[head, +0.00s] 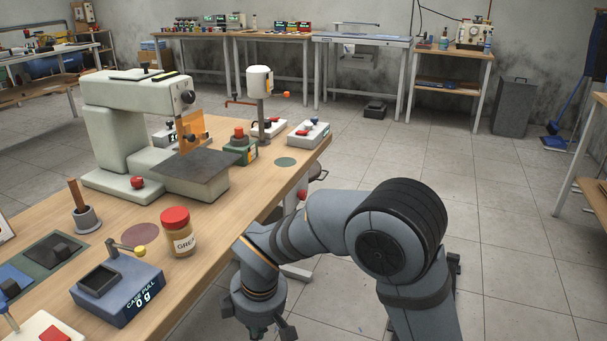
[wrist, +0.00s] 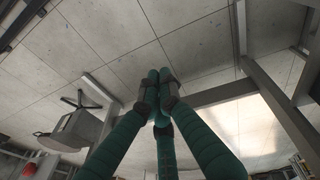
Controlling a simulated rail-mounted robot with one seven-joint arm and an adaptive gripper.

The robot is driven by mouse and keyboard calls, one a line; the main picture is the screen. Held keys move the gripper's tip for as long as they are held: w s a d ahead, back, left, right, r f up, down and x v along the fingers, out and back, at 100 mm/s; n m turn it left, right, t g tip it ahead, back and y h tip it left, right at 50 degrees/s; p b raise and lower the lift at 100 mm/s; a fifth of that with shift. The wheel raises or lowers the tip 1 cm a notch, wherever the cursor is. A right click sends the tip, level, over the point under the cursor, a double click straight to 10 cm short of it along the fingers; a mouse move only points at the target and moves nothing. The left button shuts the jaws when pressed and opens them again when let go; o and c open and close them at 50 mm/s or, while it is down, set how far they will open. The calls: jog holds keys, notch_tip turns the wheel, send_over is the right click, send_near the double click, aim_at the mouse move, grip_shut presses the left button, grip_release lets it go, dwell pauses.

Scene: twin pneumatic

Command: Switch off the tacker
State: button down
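No label in view names the tacker, so I cannot tell for sure which device it is. A large pale bench machine (head: 125,100) with an orange guard (head: 193,132) stands on the wooden bench. It has a red knob (head: 137,182) low at its front and a dark dial (head: 187,97) on its head. Behind it stands a green box with a red button (head: 240,142). My gripper (head: 265,332) hangs low beside the bench's right edge, apart from these devices. In the wrist view, its green fingers (wrist: 158,95) meet at the tips, empty, above the floor.
A white box with red and dark controls (head: 309,133) stands at the far end.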

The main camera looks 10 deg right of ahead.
jog(key=w+a+r+m+p, duration=0.1)
jog(key=w+r+p, duration=0.4)
jog(key=r+p, duration=0.6)
jog(key=w+a+r+m+p, duration=0.1)
jog(key=w+r+p, duration=0.4)
jog(key=r+p, duration=0.6)
jog(key=w+a+r+m+g+p, duration=0.1)
jog(key=w+r+m+p, duration=0.1)
jog(key=w+r+p, duration=0.4)
notch_tip(320, 180, up, 9)
jog(key=p, duration=0.5)
jog(key=shift+a+f, duration=0.2)
jog(key=shift+a, duration=0.15)
